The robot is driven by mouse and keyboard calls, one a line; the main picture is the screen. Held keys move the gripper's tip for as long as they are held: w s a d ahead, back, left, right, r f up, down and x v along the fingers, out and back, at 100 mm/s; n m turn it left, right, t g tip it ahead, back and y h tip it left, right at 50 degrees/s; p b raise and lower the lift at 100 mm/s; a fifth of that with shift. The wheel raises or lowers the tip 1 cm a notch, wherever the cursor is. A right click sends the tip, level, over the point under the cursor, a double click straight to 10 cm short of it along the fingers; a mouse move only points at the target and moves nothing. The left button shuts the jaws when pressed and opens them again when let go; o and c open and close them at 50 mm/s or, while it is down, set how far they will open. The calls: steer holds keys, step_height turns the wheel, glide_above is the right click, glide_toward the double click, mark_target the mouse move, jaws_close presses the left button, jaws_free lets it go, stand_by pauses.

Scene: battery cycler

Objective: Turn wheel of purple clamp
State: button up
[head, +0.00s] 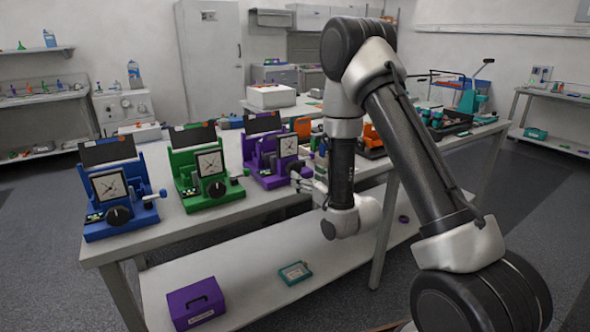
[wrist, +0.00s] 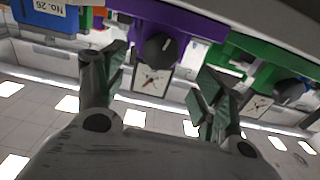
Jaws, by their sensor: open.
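The purple clamp (head: 262,165) stands on the bench, third from the left in the head view. Its black wheel (wrist: 160,47) and white dial (wrist: 151,80) show in the wrist view, which looks upside down. My gripper (head: 303,181) is at the clamp's front right in the head view. In the wrist view my gripper (wrist: 160,78) has its fingers spread apart, with the wheel and dial appearing between them. I see nothing held. I cannot tell how far the fingertips are from the wheel; no contact shows.
A green clamp (head: 188,160) and a blue clamp (head: 130,190) stand to the left on the bench (head: 160,234). Orange objects (head: 302,128) are behind my arm. A purple box (head: 195,300) and teal case (head: 295,272) lie on the lower shelf.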

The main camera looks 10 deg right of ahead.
mark_target(296, 169)
steer(key=x, duration=0.8)
steer(key=shift+c, duration=0.3)
